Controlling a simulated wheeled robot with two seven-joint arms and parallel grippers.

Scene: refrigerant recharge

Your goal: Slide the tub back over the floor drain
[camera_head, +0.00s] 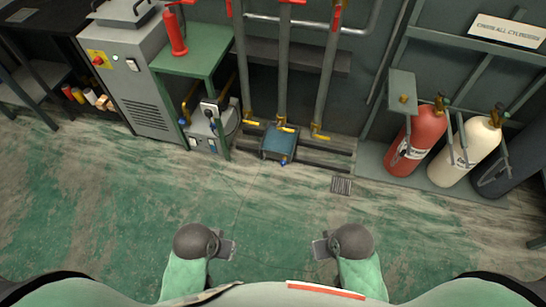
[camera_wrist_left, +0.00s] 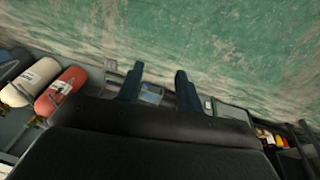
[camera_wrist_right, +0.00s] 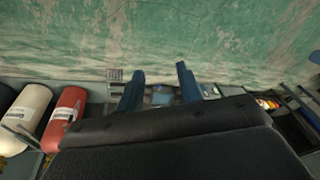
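The blue tub (camera_head: 279,141) sits on the floor by the back wall, below the pipes with yellow valve handles. A small blue fitting shows at its front edge. The floor drain (camera_head: 341,185) is a small dark grate to the right of the tub and nearer to me, and it is uncovered. My left gripper (camera_head: 229,247) and my right gripper (camera_head: 319,249) are both low in the head view, well short of the tub and the drain. In the left wrist view the left fingers (camera_wrist_left: 158,80) are apart and empty. In the right wrist view the right fingers (camera_wrist_right: 161,74) are apart and empty.
A red cylinder (camera_head: 416,140) and a cream cylinder (camera_head: 465,152) stand in a rack at the right. The green floor between me and the drain is clear.

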